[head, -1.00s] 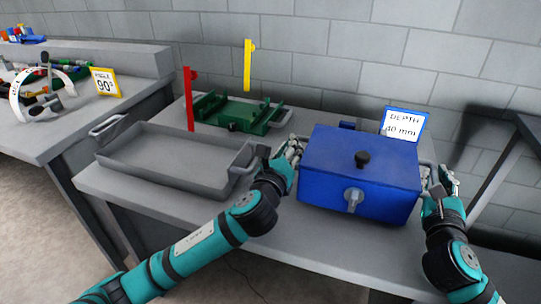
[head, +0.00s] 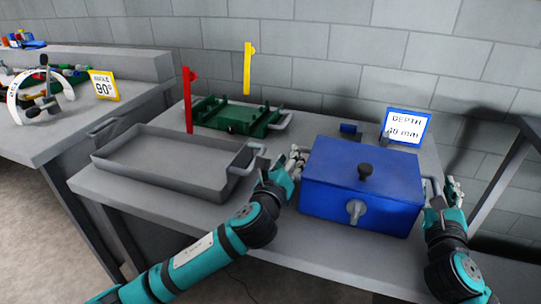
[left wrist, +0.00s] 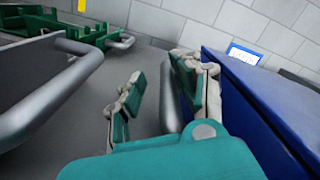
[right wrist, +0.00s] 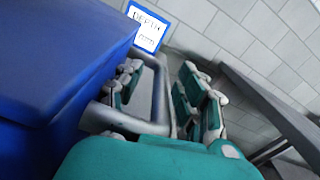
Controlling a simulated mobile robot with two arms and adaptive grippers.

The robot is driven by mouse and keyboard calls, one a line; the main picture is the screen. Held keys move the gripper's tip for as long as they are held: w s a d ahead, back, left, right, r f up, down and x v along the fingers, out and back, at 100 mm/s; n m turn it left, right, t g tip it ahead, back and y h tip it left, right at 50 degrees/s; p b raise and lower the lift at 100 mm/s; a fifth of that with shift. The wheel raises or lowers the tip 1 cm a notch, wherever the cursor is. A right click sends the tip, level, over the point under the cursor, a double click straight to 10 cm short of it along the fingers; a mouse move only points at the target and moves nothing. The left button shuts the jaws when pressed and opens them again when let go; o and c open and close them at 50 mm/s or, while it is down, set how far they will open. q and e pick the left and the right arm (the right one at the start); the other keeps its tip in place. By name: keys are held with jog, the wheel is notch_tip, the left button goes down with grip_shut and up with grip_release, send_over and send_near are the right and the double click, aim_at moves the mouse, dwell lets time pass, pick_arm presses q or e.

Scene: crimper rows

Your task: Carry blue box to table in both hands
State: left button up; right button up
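The blue box (head: 335,180) has a black knob on its lid and a grey latch on its front. It appears to rest on the grey table (head: 290,255), between my two grippers. My left gripper (head: 293,160) is at its left side. In the left wrist view the fingers are apart, with the box's grey handle (left wrist: 169,95) between them. My right gripper (head: 447,188) is at the right side. In the right wrist view its fingers are apart, on either side of the right handle (right wrist: 159,95). Finger contact with either handle is unclear.
A grey tray (head: 165,182) stands just left of my left gripper. Behind it are a green fixture (head: 235,118), a red post (head: 188,100) and a yellow post (head: 247,68). A depth sign (head: 407,127) stands behind the box. Another table (head: 45,145) is at left.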

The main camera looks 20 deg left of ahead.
pick_arm(q)
jog(key=shift+r, duration=0.3)
pick_arm(e)
jog(key=shift+r, duration=0.1)
